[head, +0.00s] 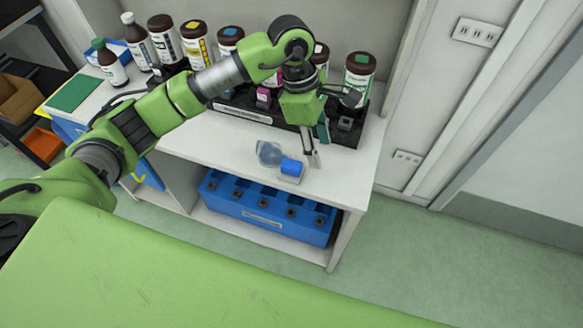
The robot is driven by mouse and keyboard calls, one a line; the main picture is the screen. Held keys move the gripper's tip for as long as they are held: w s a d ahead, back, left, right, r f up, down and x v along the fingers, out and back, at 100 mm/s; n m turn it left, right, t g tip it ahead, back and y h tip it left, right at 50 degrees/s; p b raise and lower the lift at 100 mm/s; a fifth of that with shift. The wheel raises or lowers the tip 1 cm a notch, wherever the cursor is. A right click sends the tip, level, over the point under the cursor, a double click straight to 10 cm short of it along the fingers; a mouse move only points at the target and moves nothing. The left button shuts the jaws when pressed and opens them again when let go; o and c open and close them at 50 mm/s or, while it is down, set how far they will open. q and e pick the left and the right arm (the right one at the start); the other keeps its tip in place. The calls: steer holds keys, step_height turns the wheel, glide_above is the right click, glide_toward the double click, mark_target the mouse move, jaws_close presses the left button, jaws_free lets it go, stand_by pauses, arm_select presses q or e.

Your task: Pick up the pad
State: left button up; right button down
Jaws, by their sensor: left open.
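A small blue block-like thing (291,167), which may be the pad, lies near the front edge of the white bench top (215,142). A pale, clear-looking piece touches or lies under it. Just left of it is a translucent grey-blue rounded thing (268,153). My left gripper (314,158) points down just right of the blue thing, close to the bench top. It is open, with nothing seen between its fingers. Whether a finger touches the blue thing I cannot tell. My right gripper is not in view.
Several brown bottles (359,76) stand along the back of the bench, partly behind my left arm. A black rack (345,134) with small cartridges runs before them. A flat green mat (73,92) lies at the left. A blue crate (265,226) sits on the shelf below.

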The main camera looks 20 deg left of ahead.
arm_select(q)
steer(key=w+a+y, duration=0.2)
steer(key=a+y, duration=0.1)
steer(key=a, duration=0.4)
steer(key=p, duration=0.2)
glide_above(292, 163)
steer(key=f, duration=0.6)
steer(key=shift+a+f, duration=0.2)
steer(key=shift+a, duration=0.1)
steer(key=shift+f, duration=0.6)
steer(key=shift+s+d+f+p, duration=0.1)
steer(key=shift+f+p, duration=0.2)
steer(key=shift+p, duration=0.15)
step_height(292, 163, down, 4)
steer(key=shift+s+d+r+p, duration=0.1)
steer(key=shift+d+r+p, duration=0.1)
steer(key=shift+p, duration=0.6)
steer(key=shift+f, duration=0.5)
steer(key=shift+c, duration=0.4)
steer(key=c, duration=1.1)
